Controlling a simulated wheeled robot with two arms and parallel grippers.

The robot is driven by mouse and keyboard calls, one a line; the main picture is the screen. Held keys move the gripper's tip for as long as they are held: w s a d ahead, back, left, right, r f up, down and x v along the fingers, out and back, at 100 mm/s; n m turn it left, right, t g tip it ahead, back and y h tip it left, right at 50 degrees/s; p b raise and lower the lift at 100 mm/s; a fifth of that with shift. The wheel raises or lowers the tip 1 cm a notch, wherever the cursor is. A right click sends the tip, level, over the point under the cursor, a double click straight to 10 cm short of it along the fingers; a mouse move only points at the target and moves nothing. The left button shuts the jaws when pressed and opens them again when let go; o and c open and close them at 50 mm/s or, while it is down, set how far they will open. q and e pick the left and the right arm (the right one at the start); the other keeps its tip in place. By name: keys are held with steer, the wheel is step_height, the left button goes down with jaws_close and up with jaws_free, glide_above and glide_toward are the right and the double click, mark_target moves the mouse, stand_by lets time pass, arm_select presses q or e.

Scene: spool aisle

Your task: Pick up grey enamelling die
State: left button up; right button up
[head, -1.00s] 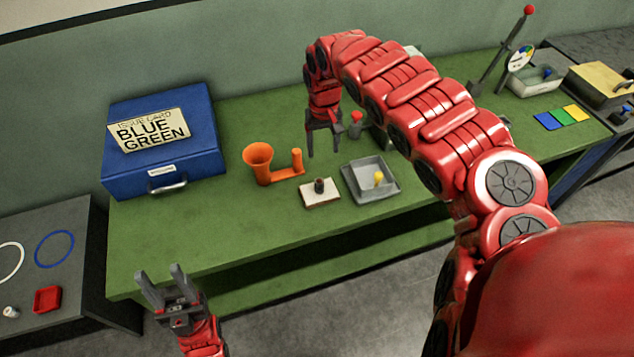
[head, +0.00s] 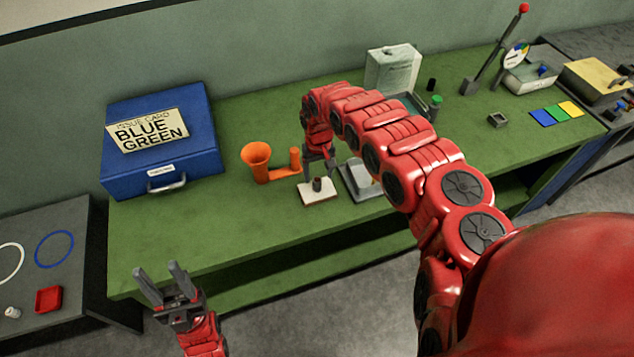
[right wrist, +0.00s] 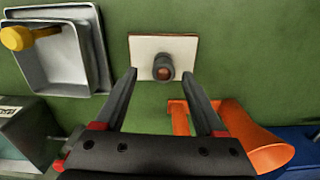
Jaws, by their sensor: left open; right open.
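The right wrist view shows the die (right wrist: 163,71) on the pad (right wrist: 186,47). My right gripper (head: 318,168) is open just behind and above the die. In the right wrist view its fingertips (right wrist: 158,74) lie on either side of the die, with no visible contact. My left gripper (head: 160,277) is open and empty in front of the bench's left end.
An orange funnel holder (head: 257,160) stands left of the pad, close to my right gripper. A grey tray (head: 357,182) is to the right, partly hidden by my arm; a yellow-knobbed tool (right wrist: 17,38) lies in it. A blue case (head: 190,150) stands at the left. The bench's front strip is clear.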

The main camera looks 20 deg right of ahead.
mark_target(317, 179)
steer(key=f, duration=0.1)
steer(key=f+p, duration=0.1)
steer(key=shift+a+f, duration=0.35)
steer(key=shift+f, duration=0.05)
steer(key=shift+d+f, duration=0.15)
steer(key=shift+f, duration=0.45)
steer(key=shift+s, duration=0.1)
jaws_close()
